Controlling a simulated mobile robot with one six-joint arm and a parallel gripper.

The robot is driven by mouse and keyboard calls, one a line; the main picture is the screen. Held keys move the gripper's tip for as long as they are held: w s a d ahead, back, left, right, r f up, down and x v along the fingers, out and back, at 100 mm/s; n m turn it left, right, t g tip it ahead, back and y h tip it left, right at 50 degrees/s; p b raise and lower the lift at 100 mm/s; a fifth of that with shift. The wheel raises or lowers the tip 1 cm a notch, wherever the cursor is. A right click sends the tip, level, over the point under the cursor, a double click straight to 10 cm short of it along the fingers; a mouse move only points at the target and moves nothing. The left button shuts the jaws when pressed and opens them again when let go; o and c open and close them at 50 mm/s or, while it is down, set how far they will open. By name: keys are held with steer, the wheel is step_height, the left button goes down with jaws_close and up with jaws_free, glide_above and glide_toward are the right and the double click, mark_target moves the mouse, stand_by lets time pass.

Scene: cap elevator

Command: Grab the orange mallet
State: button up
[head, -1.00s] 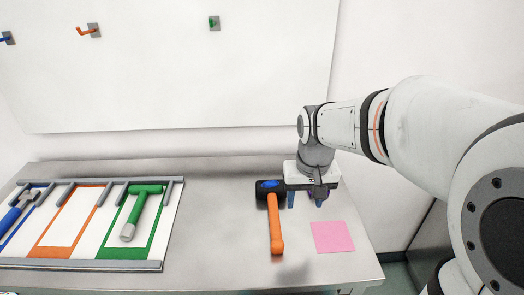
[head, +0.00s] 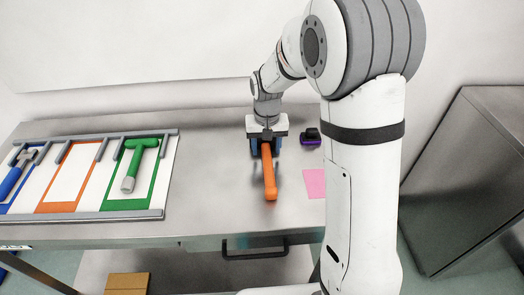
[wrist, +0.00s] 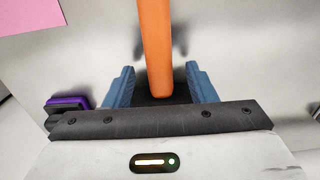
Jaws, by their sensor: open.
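The orange mallet (head: 269,178) lies on the grey metal table, its orange handle pointing toward the front edge. In the wrist view the orange handle (wrist: 155,50) runs between the two open blue fingers (wrist: 158,88), with a gap on each side. I cannot tell whether the fingers touch the head.
A green hammer (head: 139,165) and a blue hammer (head: 14,176) lie on a board (head: 90,216) with coloured outlines at the left; the orange outline (head: 68,178) is empty. A black and purple object (head: 310,137) and a pink square (head: 314,183) are right of the mallet.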

steer(key=shift+f, duration=0.75)
steer(key=shift+c, duration=0.3)
jaws_close()
